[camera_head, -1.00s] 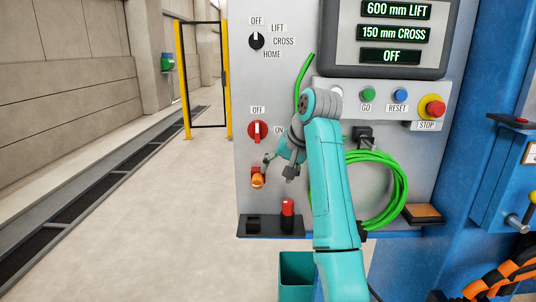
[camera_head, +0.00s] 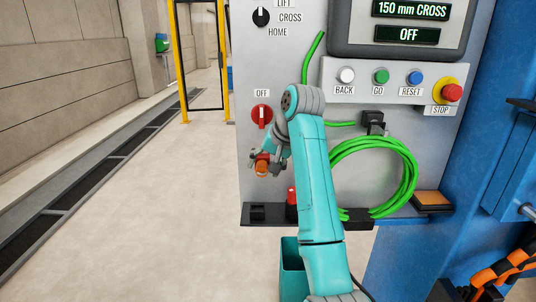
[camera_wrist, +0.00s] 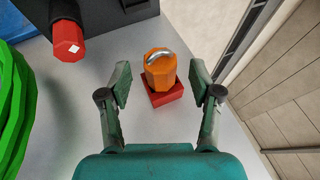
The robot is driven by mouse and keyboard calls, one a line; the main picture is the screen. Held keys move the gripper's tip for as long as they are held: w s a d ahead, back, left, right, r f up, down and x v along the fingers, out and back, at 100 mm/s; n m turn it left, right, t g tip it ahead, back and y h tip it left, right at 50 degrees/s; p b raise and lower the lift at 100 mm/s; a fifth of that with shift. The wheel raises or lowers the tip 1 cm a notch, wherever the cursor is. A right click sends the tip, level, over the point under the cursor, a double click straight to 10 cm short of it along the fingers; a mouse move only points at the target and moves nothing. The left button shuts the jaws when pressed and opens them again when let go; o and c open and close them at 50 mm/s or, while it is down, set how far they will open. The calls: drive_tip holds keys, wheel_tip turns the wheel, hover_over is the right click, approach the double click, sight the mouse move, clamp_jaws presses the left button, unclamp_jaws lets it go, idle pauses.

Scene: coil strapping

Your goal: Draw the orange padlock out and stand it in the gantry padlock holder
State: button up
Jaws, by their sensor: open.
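The orange padlock (camera_head: 262,168) sits in a red fitting on the grey panel, below the red OFF switch. In the wrist view the padlock (camera_wrist: 160,70) shows its grey shackle, and the red fitting (camera_wrist: 164,94) lies behind it. My gripper (camera_head: 266,161) is open at the panel. In the wrist view its two fingers (camera_wrist: 159,84) stand on either side of the padlock, with a gap on each side. A dark block with a recess (camera_head: 258,212), seemingly the padlock holder, is on the ledge below. No label on it is readable.
A red cylindrical piece (camera_head: 291,196) stands on the dark ledge (camera_head: 276,222), partly behind my arm. A coil of green cable (camera_head: 408,175) hangs to the right. The floor to the left is clear.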

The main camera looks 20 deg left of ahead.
drive_tip(key=shift+w+a+f, duration=0.15)
drive_tip(key=shift+a+f, duration=0.1)
drive_tip(key=shift+f, duration=0.25)
clamp_jaws()
drive_tip(key=c, duration=0.9)
unclamp_jaws()
clamp_jaws()
drive_tip(key=shift+s+d, duration=0.15)
drive_tip(key=shift+s, duration=0.45)
